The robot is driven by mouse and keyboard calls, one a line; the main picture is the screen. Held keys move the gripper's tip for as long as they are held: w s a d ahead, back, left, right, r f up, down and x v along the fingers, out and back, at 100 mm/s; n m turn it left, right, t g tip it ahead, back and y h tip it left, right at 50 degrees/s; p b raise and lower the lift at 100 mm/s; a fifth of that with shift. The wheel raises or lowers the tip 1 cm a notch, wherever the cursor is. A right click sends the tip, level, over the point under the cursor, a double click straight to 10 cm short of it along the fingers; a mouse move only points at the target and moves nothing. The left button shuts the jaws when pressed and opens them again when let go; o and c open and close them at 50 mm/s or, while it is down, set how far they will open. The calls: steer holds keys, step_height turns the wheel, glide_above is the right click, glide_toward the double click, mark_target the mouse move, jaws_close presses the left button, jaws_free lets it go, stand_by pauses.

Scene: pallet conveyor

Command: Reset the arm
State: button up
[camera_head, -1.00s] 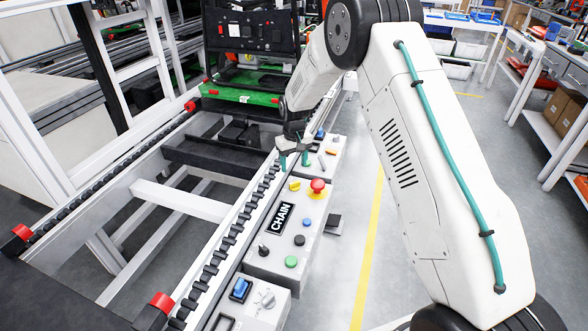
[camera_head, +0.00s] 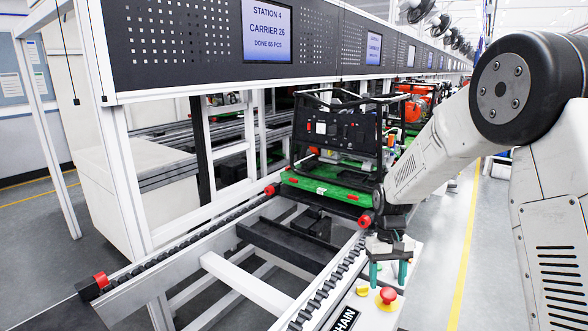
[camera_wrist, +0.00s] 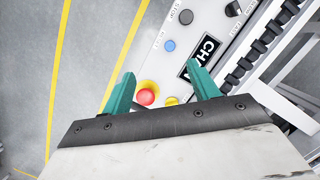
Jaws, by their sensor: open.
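My gripper (camera_head: 389,272) hangs at the end of my white arm, over the control panel beside the conveyor. Its two teal fingers are apart with nothing between them. In the wrist view, my gripper (camera_wrist: 163,88) also shows open above the CHAIN control box (camera_wrist: 178,57). A red button (camera_wrist: 146,97) with a yellow base lies below and between the fingers, and a yellow knob (camera_wrist: 171,101) is beside it. In the head view, the red button (camera_head: 387,295) and the yellow knob (camera_head: 362,291) sit just below the fingers.
The conveyor rail (camera_head: 318,297) runs alongside the box. A green pallet (camera_head: 325,188) carries a black-framed machine (camera_head: 338,135) farther along it. A station display (camera_head: 269,29) hangs overhead. Open floor with a yellow line (camera_head: 463,262) lies to the right.

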steer(key=s+r+t, duration=0.1)
steer(key=s+r, duration=0.6)
steer(key=s, duration=0.4)
steer(key=s+d+r+t, duration=0.1)
steer(key=s+r, duration=0.6)
steer(key=s, duration=0.4)
steer(key=s+d+r+m+t, duration=0.1)
steer(key=s+r+t, duration=0.1)
steer(key=s+r, duration=0.4)
steer(key=s, duration=0.5)
steer(key=shift+s+r, duration=0.15)
steer(key=shift+r, duration=0.25)
